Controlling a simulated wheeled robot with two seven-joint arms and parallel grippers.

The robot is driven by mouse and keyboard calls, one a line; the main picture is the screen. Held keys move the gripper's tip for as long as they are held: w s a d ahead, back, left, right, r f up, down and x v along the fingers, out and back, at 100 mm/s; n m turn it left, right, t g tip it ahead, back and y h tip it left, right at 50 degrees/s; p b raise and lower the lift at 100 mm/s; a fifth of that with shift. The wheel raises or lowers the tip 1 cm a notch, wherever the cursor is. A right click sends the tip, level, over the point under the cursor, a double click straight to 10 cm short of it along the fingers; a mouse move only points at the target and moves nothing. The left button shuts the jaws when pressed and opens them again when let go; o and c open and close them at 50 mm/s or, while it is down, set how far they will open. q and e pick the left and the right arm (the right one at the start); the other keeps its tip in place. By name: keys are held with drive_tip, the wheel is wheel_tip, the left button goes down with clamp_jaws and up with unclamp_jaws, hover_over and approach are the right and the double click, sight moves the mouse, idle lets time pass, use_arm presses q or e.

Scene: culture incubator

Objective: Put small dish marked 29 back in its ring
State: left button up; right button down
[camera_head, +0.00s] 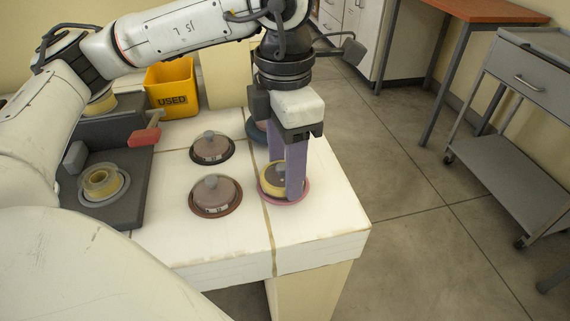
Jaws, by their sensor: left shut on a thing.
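The fingers hide part of the dish and ring, and I cannot read a number on the dish. I cannot tell whether the dish rests fully in the ring or sits slightly above it. My right gripper is not in view.
Two lidded dishes (211,149) (217,194) stand in dark and brown rings to the left. A bluish ring (254,130) is partly hidden behind my gripper. A grey device (132,177) holds a yellowish round piece (103,184). A yellow USED bin (172,86) stands behind.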

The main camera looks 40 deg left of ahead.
use_arm(q)
drive_tip(key=shift+f, duration=0.2)
drive_tip(key=o, duration=1.1)
drive_tip(key=shift+r, duration=0.1)
drive_tip(key=shift+r, duration=0.45)
wheel_tip(320, 180, up, 11)
drive_tip(key=p, duration=0.2)
drive_tip(key=shift+r+p, duration=0.2)
drive_tip(key=shift+p, duration=0.15)
